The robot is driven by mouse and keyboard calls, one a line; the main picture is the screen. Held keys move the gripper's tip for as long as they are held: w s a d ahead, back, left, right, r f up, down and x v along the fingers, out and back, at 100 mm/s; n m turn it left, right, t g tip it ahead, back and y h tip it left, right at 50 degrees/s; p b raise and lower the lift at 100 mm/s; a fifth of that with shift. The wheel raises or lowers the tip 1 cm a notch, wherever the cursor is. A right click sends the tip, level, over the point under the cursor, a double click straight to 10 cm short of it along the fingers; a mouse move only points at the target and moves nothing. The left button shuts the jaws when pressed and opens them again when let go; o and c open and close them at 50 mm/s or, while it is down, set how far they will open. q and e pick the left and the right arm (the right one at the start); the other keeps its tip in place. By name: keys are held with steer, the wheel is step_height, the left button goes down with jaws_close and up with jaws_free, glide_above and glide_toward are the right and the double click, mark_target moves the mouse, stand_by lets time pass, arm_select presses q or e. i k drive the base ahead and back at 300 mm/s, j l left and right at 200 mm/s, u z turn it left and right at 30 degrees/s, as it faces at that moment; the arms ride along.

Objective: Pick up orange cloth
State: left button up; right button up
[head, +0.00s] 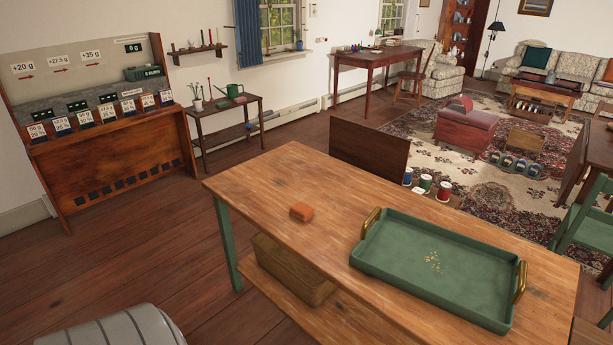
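The orange cloth (301,211) is a small folded block. It lies on the wooden table (265,185), left of the green tray and apart from it. Neither of my grippers shows in the head view.
A green tray (390,278) with brass handles and small crumbs in it fills the table's right part. A wooden box (290,272) sits on the shelf below. Several small cans (425,182) stand behind the table. A grey ribbed object (112,328) is at bottom left. Floor left of the table is clear.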

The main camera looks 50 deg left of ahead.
mark_target(301, 212)
steer(key=u, duration=1.5)
steer(key=i+j, duration=0.1)
